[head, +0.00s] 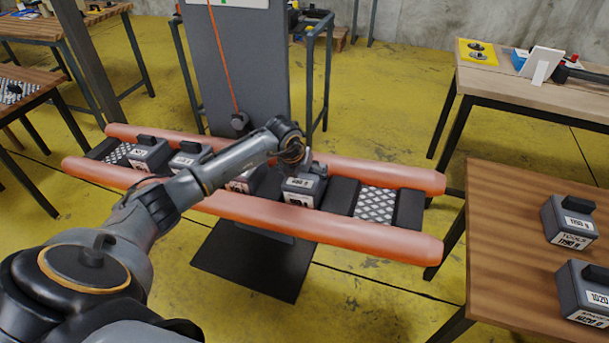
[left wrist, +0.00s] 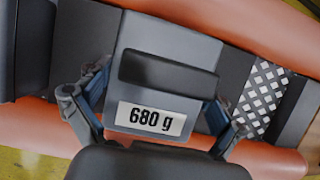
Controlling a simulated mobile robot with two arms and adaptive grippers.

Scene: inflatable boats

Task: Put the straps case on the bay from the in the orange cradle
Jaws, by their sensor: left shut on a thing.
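The orange cradle (head: 345,231) is two long orange tubes with a row of bays between them. A grey case with a dark handle (head: 303,191) is in the right half of the row. In the left wrist view this case (left wrist: 165,45) carries a "680 g" label; its name is not readable. My left gripper (head: 303,170) is shut on it from above, its fingers (left wrist: 155,105) on either side. Whether it touches the bay floor I cannot tell. A checkered bare bay (head: 375,204) lies to its right, past a black block. My right gripper is out of view.
More grey cases (head: 150,155) sit further left in the cradle, with another checkered bare patch (head: 118,152) at the left end. A wooden table (head: 510,235) at right holds two cases, one labelled 1190 g (head: 568,220). A grey column (head: 235,65) stands behind the cradle.

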